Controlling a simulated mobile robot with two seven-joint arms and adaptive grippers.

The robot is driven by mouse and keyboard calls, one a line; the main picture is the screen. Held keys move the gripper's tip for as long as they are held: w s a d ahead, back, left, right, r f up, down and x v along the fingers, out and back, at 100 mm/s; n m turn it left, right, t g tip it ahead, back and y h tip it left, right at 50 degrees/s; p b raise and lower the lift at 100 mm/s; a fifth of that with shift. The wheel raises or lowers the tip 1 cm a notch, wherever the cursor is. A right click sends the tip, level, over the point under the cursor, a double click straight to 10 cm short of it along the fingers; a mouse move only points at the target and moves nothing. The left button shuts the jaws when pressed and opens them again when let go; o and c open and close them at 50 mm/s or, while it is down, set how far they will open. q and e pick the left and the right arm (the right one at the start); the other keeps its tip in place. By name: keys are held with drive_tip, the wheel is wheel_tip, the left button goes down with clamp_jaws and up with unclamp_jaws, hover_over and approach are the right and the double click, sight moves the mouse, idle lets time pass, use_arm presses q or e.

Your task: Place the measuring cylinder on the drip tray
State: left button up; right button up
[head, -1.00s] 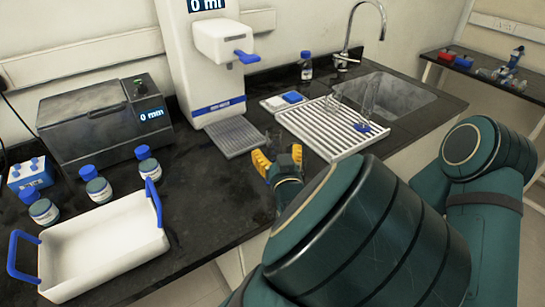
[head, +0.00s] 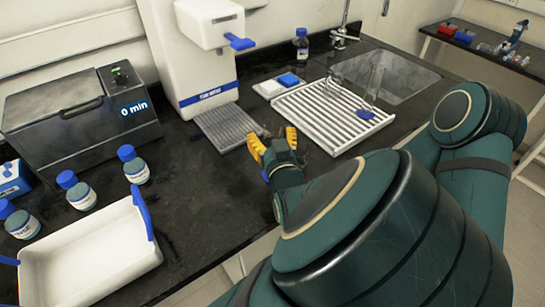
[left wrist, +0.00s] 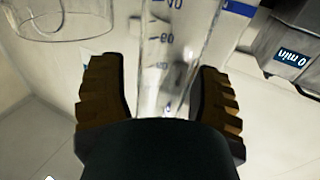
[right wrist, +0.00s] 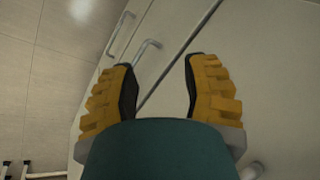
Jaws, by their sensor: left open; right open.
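The measuring cylinder (left wrist: 168,55) is clear, with blue graduation marks. In the left wrist view it shows between the fingers of my left gripper (left wrist: 163,85), which is open; contact cannot be told. In the head view my left gripper (head: 273,143) is just right of the grey ribbed drip tray (head: 224,128), low over the counter. The cylinder is barely visible there, so what it rests on is unclear. My right gripper (right wrist: 158,80) is open and empty in the right wrist view, facing cabinet doors, and does not show in the head view.
A white dispenser (head: 203,70) stands behind the tray. A white draining rack (head: 318,112), right of the gripper, holds glassware, including another cylinder with a blue foot (head: 366,114). A clear round vessel (left wrist: 62,20) shows in the left wrist view. Bottles and a white tub (head: 95,262) stand left.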

use_arm(q)
clamp_jaws()
